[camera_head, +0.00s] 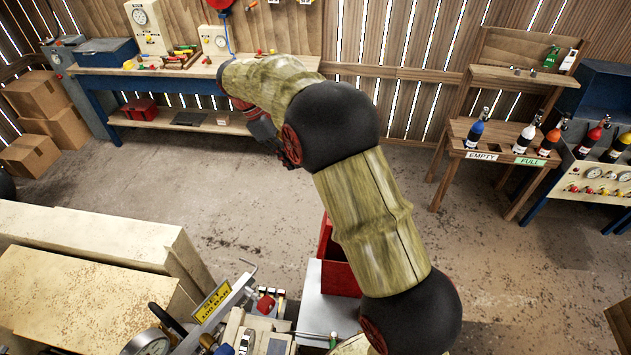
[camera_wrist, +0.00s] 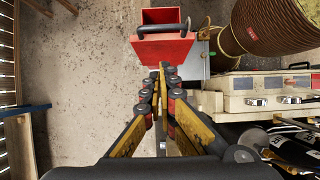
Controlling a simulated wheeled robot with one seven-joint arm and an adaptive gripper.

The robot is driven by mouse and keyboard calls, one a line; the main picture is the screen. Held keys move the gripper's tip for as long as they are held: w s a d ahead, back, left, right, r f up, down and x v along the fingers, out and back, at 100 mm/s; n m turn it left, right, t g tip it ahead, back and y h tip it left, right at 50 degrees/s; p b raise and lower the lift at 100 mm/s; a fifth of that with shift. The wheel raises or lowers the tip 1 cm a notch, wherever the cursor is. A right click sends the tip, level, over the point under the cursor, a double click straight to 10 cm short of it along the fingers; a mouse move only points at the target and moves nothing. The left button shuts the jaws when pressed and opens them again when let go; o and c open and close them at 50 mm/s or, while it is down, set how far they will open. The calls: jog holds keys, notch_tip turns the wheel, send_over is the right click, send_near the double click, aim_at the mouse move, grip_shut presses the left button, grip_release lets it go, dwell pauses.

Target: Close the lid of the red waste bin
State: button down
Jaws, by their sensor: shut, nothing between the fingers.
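In the head view only part of the gripper shows, below the bent wrist.
The compressor machinery (camera_head: 255,325) with a yellow sign sits left of the bin. A workbench (camera_head: 150,85) lines the back wall, with cardboard boxes (camera_head: 50,110) left. A wooden bottle stand (camera_head: 480,145) is at the right. The concrete floor between is clear.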

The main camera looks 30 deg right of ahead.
jog(key=s+d+r+p+x, duration=0.1)
jog(key=d+x, duration=0.1)
jog(key=x, duration=1)
jog(key=shift+s+f, duration=0.2)
jog(key=shift+s, duration=0.1)
jog(key=shift+d, duration=0.2)
